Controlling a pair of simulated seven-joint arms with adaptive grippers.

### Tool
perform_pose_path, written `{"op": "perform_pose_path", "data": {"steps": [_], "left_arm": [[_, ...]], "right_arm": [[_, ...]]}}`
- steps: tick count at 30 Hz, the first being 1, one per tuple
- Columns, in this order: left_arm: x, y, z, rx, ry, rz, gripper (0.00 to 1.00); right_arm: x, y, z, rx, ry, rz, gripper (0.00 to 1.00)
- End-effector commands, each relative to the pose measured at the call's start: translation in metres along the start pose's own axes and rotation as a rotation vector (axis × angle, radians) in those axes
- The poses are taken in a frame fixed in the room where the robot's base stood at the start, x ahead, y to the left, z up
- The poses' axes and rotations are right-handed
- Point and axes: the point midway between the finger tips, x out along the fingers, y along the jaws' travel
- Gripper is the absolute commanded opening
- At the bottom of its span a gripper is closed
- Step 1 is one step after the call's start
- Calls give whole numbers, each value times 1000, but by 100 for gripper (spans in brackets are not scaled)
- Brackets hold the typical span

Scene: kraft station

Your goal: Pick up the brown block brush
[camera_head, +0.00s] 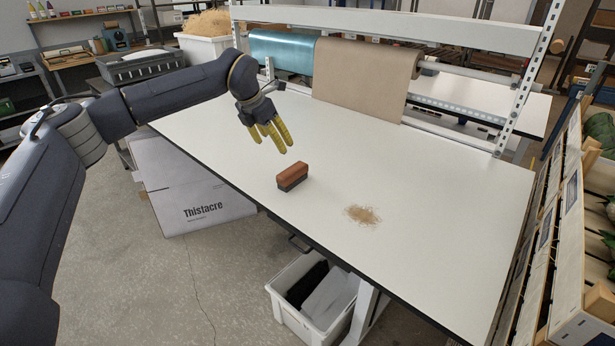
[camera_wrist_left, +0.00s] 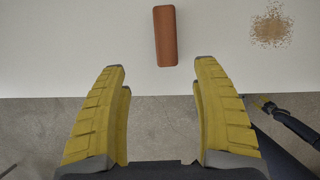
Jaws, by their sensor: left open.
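The brown block brush (camera_head: 293,175) sits on the white table near its front edge, with a reddish-brown top and dark bristles below. In the left wrist view the brush (camera_wrist_left: 165,36) shows from above, just beyond the fingertips. My left gripper (camera_head: 272,140) hangs above the table, up and to the left of the brush in the head view. Its yellow fingers (camera_wrist_left: 161,66) are spread apart with nothing between them. What looks like my right gripper (camera_wrist_left: 263,103) shows small at the right of the left wrist view, its jaw state unclear.
A pile of tan shavings (camera_head: 363,214) lies right of the brush on the white table (camera_head: 430,190). A paper roll rack (camera_head: 365,78) stands at the back. A white bin (camera_head: 290,318) and a Thistacre box (camera_head: 190,190) are below the table. Wooden crates (camera_head: 560,230) stand at right.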

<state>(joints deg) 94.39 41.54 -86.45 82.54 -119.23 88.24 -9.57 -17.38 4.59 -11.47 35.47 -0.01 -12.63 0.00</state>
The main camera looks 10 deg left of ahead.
Motion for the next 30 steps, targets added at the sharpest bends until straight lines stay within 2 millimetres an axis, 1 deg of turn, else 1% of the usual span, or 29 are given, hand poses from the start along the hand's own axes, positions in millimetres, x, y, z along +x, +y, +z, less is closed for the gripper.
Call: {"op": "perform_pose_path", "data": {"steps": [2,5,8,15,21,27,30], "left_arm": [[-6,-4,1,7,10,6,66],[-2,-6,1,11,18,8,66],[12,-6,0,11,20,8,66],[56,-6,0,10,19,7,66],[88,-6,-1,10,18,7,66],[107,-5,-1,10,16,8,66],[111,-5,-1,11,16,8,66]], "right_arm": [[0,0,-1,0,1,0,44],[0,0,-2,0,2,0,44],[0,1,-3,0,3,1,44],[0,2,-6,0,7,2,44],[0,2,-5,0,7,2,44],[0,2,-5,1,6,2,44],[0,2,-5,1,6,2,44]]}}
